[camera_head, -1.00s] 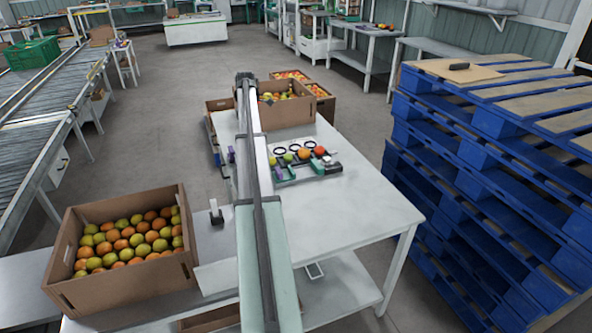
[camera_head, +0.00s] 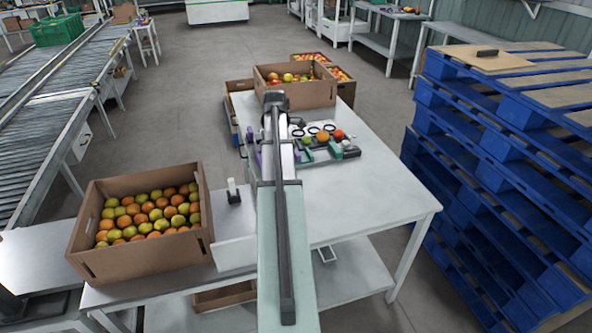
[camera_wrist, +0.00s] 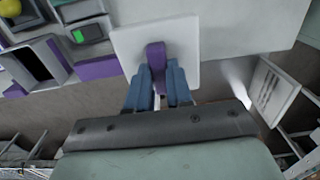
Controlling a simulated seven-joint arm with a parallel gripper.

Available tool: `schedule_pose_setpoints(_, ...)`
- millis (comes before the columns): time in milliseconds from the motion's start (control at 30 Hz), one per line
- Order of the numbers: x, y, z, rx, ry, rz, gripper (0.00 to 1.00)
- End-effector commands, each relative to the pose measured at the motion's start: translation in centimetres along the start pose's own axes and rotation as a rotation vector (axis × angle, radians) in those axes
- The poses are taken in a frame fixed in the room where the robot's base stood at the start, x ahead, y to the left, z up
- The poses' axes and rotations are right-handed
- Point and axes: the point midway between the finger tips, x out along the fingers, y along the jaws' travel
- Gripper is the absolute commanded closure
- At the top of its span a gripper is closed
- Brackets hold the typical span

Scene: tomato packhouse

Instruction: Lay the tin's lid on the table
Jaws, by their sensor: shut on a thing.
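In the wrist view, a white square plate with a purple handle (camera_wrist: 155,56) looks like the tin's lid (camera_wrist: 185,38). My gripper (camera_wrist: 157,84) has its blue fingers shut on the purple handle. The plate appears over the edge of the white table (camera_wrist: 235,25); I cannot tell its height or whether it touches. An open box with pale rims, a dark inside and purple sides (camera_wrist: 35,64) is at the left and may be the tin. In the head view my arm hides the gripper and the lid.
In the head view, an orange fruit (camera_head: 322,136) and other small items lie right of my arm on the table (camera_head: 375,200). A fruit carton (camera_head: 140,250) is at the left front, another (camera_head: 300,97) at the back. The table's right front is clear. Blue pallets (camera_head: 500,150) stand right.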

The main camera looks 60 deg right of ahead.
Motion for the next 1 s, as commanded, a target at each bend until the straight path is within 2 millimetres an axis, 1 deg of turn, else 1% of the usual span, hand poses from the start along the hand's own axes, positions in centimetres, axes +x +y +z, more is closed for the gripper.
schedule_pose_setpoints(200, 3.4, -0.1, 0.0, 0.000, 0.000, -0.001, 1.00)
schedule_pose_setpoints(300, 4.5, 0.0, 0.0, 0.000, 0.000, -0.001, 1.00)
schedule_pose_setpoints(467, 5.3, 0.0, 0.0, 0.000, 0.000, 0.000, 1.00)
schedule_pose_setpoints(767, 8.4, 0.0, 0.0, 0.000, 0.000, -0.001, 1.00)
schedule_pose_setpoints(1000, 8.6, 0.0, 0.0, 0.000, 0.000, 0.000, 1.00)
